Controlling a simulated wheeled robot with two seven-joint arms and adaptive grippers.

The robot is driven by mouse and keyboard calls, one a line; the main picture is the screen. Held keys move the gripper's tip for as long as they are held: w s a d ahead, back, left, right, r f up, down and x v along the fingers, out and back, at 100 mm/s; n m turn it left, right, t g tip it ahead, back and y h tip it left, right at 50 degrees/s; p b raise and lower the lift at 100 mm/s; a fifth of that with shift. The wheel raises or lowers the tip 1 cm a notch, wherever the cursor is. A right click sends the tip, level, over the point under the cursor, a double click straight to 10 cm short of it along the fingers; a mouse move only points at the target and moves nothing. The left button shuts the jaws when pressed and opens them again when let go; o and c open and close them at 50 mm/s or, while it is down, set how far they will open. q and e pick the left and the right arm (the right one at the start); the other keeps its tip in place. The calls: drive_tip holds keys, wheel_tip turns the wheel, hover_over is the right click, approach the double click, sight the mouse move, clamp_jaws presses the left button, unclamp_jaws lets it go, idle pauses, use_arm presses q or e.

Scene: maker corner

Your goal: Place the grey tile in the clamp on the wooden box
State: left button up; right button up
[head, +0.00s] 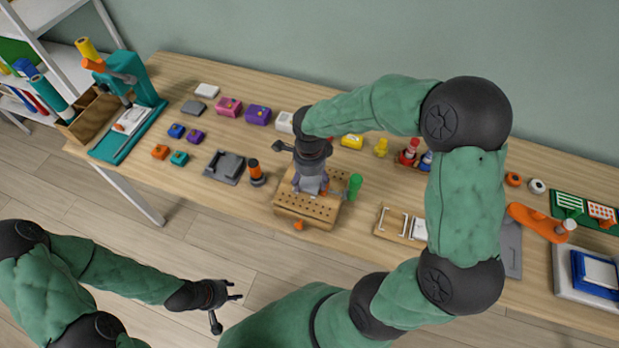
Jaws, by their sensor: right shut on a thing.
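The wooden box (292,209), with rows of holes in its top, stands near the table's front edge. My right gripper (311,184) reaches down over it and is shut on a light grey piece, which looks like the grey tile (310,186). The gripper hides most of the clamp; small orange parts show around it, including an orange knob (298,225) at the box's front. I cannot tell whether the tile touches the clamp. My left gripper (228,306) is open and empty, in front of the table and above the floor.
A green peg (355,185) stands at the box's right side. A black and orange tool (256,172) and a grey fixture (225,167) stand to its left. A wooden tray (391,221) lies to its right. Several coloured blocks line the table behind.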

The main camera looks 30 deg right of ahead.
sight(310, 182)
drive_tip(key=shift+f, duration=0.25)
drive_tip(key=o, duration=1.2)
drive_tip(key=shift+o, duration=0.2)
drive_tip(key=shift+r, duration=0.45)
wheel_tip(310, 182, up, 12)
drive_tip(key=p, duration=0.4)
drive_tip(key=shift+r, duration=0.2)
